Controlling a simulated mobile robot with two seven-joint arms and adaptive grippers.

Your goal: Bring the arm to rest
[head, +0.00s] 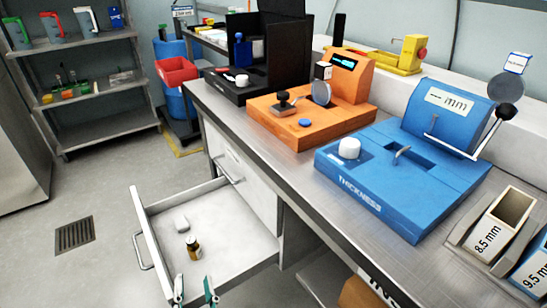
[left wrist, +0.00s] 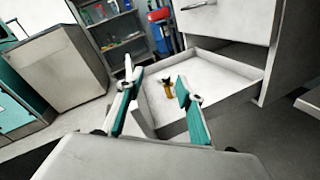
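My left gripper (head: 194,285) shows at the bottom of the head view, over the near edge of the open drawer (head: 240,245). Its two teal and grey fingers are apart with nothing between them. In the left wrist view the same gripper (left wrist: 155,75) is open, pointing towards the drawer. A small brown bottle (head: 193,247) stands in the drawer, beyond the fingers and apart from them. It also shows in the left wrist view (left wrist: 168,91). A white block (head: 181,222) lies behind the bottle in the drawer. My right gripper is in neither view.
On the bench stand a blue thickness device (head: 400,205), an orange device (head: 300,130) and a black device (head: 265,75). Bins marked 8.5 mm (head: 495,225) and 9.5 mm (head: 532,275) are at the right. A shelf (head: 95,90) stands back left. The floor left of the drawer is clear.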

